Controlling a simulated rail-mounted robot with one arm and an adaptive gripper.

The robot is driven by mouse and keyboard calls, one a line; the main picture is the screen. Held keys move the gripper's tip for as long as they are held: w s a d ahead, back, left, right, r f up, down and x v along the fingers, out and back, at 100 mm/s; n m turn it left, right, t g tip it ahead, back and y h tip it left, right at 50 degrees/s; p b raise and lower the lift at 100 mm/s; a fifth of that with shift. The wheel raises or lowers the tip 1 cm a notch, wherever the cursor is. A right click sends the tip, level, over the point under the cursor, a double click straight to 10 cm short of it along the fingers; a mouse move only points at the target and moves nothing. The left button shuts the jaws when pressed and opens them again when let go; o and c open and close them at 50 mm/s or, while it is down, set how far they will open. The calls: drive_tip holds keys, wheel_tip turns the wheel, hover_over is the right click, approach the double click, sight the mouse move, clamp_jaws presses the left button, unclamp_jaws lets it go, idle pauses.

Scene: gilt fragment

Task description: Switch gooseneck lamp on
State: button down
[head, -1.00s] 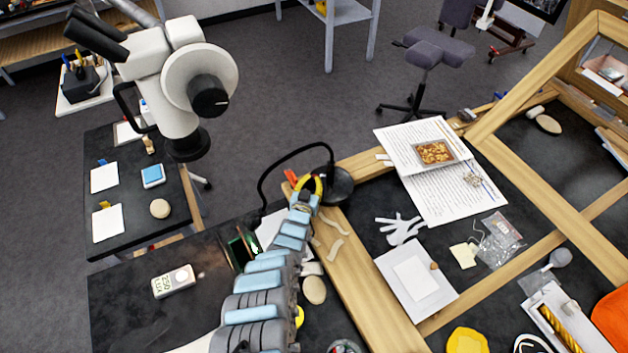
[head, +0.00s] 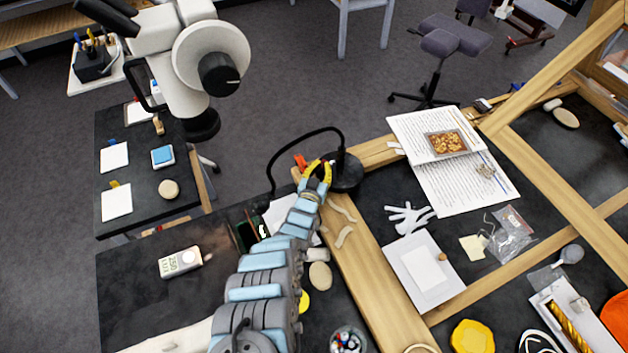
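The gooseneck lamp has a round black base (head: 347,174) on the wooden frame's left corner, in the middle of the head view. Its thin black neck (head: 297,137) arches left and drops toward the dark table. The lamp's head is not clear, and I cannot tell whether it is lit. My gripper (head: 319,164), with yellow fingers, is just left of the base. Its fingertips appear to meet, with nothing visible held. It overlaps the base's left edge in the picture, and I cannot tell whether they touch. No switch can be made out.
A red-orange item (head: 300,161) lies just left of my gripper. A white microscope (head: 196,62) stands at upper left. Papers (head: 462,190), a white glove (head: 408,217) and a white board (head: 424,272) lie right of the lamp. A light meter (head: 181,262) lies at lower left.

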sight(322, 178)
drive_tip(key=shift+s+d+f, duration=0.25)
drive_tip(key=shift+s+f, duration=0.05)
drive_tip(key=shift+f, duration=0.15)
drive_tip(key=shift+s+d+f, duration=0.2)
drive_tip(key=shift+s+f, duration=0.05)
drive_tip(key=shift+f, duration=0.2)
drive_tip(key=shift+s+r, duration=0.15)
drive_tip(key=shift+r, duration=0.05)
drive_tip(key=shift+v, duration=1.25)
drive_tip(key=shift+s+a+r, duration=0.25)
drive_tip(key=shift+s+a, duration=0.3)
drive_tip(key=shift+s, duration=0.2)
drive_tip(key=shift+s+a+r, duration=0.25)
drive_tip(key=shift+s+a, duration=0.3)
drive_tip(key=shift+s, duration=0.25)
drive_tip(key=shift+s+r+p, duration=0.15)
drive_tip(key=shift+s+p, duration=0.15)
drive_tip(key=shift+s, duration=0.1)
drive_tip(key=shift+s+r, duration=0.1)
drive_tip(key=shift+r, duration=0.05)
